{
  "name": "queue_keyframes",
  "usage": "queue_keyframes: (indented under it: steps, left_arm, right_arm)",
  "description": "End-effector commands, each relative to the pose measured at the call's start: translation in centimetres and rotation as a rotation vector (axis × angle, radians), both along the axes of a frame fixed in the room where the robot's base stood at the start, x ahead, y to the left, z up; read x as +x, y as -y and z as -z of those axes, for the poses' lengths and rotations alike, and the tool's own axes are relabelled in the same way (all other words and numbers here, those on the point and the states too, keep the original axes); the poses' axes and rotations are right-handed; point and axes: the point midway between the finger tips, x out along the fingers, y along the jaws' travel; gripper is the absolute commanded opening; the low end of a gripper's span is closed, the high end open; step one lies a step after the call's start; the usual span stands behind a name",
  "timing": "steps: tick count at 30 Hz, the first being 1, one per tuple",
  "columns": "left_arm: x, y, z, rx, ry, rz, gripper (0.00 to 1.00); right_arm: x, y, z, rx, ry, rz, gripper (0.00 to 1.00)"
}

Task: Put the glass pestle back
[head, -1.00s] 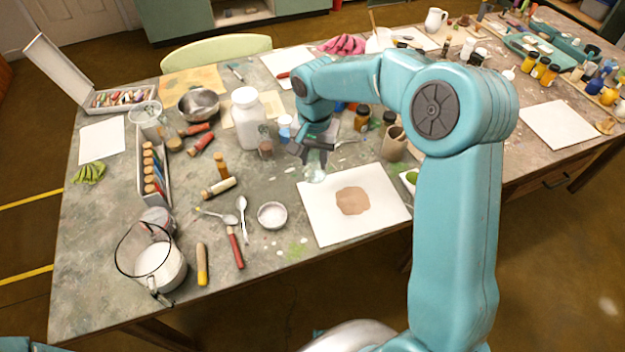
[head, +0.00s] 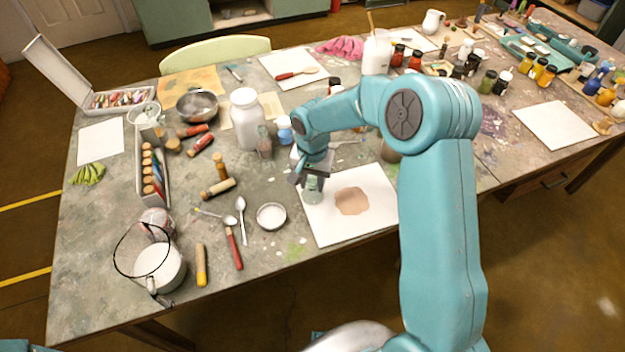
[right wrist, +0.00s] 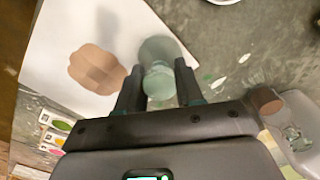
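The glass pestle (head: 314,190) is a pale greenish, clear piece with a wide foot. My right gripper (head: 311,172) is above it in the head view, with its fingers partly hiding the top. In the right wrist view the pestle (right wrist: 160,75) stands between the two dark fingers (right wrist: 159,88), which close on its sides. Its foot is over the left part of a white sheet (head: 335,226), left of a brown pigment patch (head: 351,200). Whether the foot touches the sheet I cannot tell. My left gripper is not in view.
A small white bowl (head: 271,216) and spoons (head: 241,214) lie left of the sheet. A white jar (head: 247,120), a glass bottle (head: 264,143) and a blue-capped jar (head: 284,130) stand behind. Corked tubes (head: 218,187) lie further left.

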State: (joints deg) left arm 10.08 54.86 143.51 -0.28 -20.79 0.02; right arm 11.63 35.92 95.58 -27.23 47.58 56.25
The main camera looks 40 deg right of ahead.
Motion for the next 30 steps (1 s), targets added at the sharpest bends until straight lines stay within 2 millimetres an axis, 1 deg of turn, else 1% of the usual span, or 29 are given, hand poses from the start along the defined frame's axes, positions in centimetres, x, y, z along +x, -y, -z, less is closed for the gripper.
queue_keyframes:
  steps: [1, 2, 10, 13, 14, 17, 24, 27, 30]
  left_arm:
    - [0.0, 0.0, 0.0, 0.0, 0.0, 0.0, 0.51]
    - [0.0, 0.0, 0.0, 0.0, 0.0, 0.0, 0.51]
    - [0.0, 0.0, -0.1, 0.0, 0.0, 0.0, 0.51]
    - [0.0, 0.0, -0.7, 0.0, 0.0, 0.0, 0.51]
    - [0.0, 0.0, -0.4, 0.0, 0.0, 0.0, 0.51]
    - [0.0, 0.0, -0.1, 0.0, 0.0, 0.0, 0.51]
    - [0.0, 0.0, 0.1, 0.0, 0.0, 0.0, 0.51]
    - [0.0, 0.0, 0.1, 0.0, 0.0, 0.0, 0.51]
    - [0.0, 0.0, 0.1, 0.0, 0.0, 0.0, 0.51]
  right_arm:
    - [0.0, 0.0, 0.0, 0.0, 0.0, 0.0, 0.52]
    - [0.0, 0.0, 0.0, 0.0, 0.0, 0.0, 0.61]
    - [0.0, 0.0, 0.0, 0.0, 0.0, 0.0, 0.61]
    - [0.0, 0.0, -0.7, 0.0, 0.0, 0.0, 0.61]
    - [0.1, 0.0, -0.8, 0.0, 0.003, 0.0, 0.61]
    - [0.1, 0.0, -2.6, 0.0, 0.006, 0.0, 0.61]
    - [0.1, 0.0, -8.3, 0.0, 0.006, -0.001, 0.61]
    - [0.0, 0.0, -10.2, 0.0, 0.004, 0.0, 0.61]
    - [0.1, 0.0, -11.5, 0.0, 0.004, 0.0, 0.61]
